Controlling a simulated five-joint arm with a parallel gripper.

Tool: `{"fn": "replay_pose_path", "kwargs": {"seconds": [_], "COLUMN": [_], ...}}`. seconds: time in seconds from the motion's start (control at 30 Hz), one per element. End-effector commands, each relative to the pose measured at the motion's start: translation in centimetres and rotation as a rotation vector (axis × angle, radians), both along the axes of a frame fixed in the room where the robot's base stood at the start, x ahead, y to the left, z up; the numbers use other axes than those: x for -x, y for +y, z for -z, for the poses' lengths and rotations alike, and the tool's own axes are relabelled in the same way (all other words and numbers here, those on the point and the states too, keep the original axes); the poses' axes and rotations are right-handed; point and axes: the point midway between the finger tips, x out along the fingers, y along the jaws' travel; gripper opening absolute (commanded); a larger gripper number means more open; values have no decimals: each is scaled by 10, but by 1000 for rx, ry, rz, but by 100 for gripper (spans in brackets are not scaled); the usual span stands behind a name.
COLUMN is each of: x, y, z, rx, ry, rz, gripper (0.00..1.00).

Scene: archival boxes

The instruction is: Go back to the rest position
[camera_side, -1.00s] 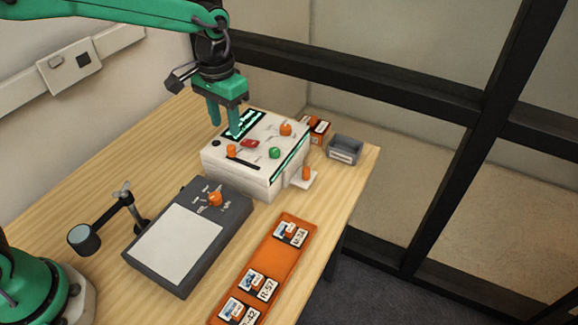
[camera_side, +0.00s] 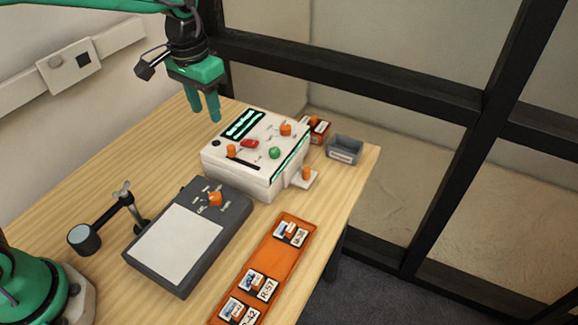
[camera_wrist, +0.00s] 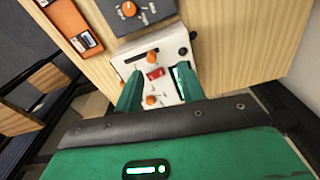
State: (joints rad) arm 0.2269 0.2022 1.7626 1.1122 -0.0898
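My gripper (camera_side: 205,115) is green and hangs with its fingers pointing down, in the air left of and behind the white console (camera_side: 237,172). It touches nothing. Its two fingers are apart with nothing between them. In the wrist view the fingers (camera_wrist: 158,88) show a gap, through which the console (camera_wrist: 118,67) is seen farther off. The console has a lit display, a red button, a green knob and several orange knobs.
A grey device with a white panel (camera_side: 178,245) lies in front of the console. An orange tray (camera_side: 270,258) with labelled cartridges is at the right. A grey bin (camera_side: 345,149) and a small red box (camera_side: 319,131) stand behind. A jointed lamp-like stand (camera_side: 108,218) is at left.

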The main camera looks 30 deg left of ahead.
Motion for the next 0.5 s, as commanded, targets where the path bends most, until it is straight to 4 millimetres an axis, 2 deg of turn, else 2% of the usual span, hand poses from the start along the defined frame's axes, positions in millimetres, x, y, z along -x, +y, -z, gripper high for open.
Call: {"fn": "replay_pose_path", "kwargs": {"seconds": [0.2, 0.5], "x": [33, 81], "y": [24, 52], "z": [-26, -47], "rx": [14, 26], "ry": [-74, -175], "rz": [-25, -57], "gripper": [40, 40]}}
